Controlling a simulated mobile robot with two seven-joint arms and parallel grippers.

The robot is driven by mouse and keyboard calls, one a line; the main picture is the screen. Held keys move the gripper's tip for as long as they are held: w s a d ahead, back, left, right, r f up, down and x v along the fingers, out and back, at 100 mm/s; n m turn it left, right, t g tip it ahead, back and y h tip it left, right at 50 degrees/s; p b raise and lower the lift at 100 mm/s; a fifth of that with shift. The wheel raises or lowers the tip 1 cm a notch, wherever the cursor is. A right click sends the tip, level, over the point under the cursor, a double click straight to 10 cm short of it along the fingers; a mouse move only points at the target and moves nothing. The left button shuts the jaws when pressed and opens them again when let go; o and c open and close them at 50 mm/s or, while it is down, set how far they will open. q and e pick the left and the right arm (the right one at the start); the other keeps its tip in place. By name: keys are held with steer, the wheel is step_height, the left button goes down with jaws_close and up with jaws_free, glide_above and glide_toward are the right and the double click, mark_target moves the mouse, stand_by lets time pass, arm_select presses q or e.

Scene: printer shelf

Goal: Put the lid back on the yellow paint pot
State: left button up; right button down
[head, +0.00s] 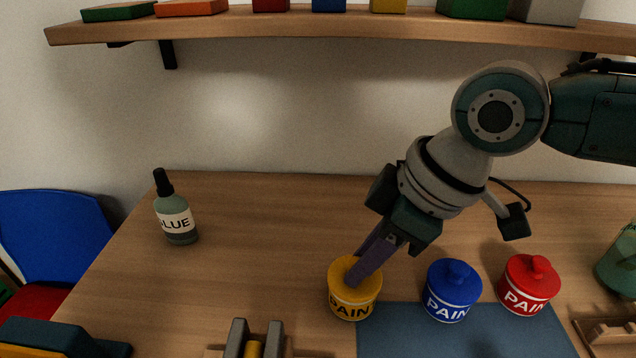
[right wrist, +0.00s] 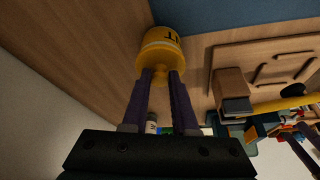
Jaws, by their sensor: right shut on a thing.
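The yellow paint pot (head: 352,298) stands upright on the table at the left edge of the blue mat. Its yellow lid (head: 343,272) sits at the top of the pot, and no gap between them is visible. My right gripper (head: 355,276) reaches down from the upper right and is shut on the lid's knob. In the right wrist view the fingers (right wrist: 161,80) stand on either side of the knob, with the yellow pot (right wrist: 160,40) beyond it. The fingers hide part of the lid in the head view. My left gripper is not in view.
A blue pot (head: 453,292) and a red pot (head: 529,285) stand to the right, by the blue mat (head: 450,335). A glue bottle (head: 177,215) stands at the left. A two-pronged grey rest (head: 237,338) is at the front. A wooden shelf (head: 330,27) runs above. The table's back middle is clear.

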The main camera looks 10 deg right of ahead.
steer(key=shift+c, duration=0.6)
jaws_free()
step_height(320, 180, up, 3)
steer(key=p, duration=0.3)
step_height(320, 180, up, 4)
steer(key=p, duration=0.4)
steer(key=shift+p, duration=0.3)
jaws_close()
stand_by(0.9)
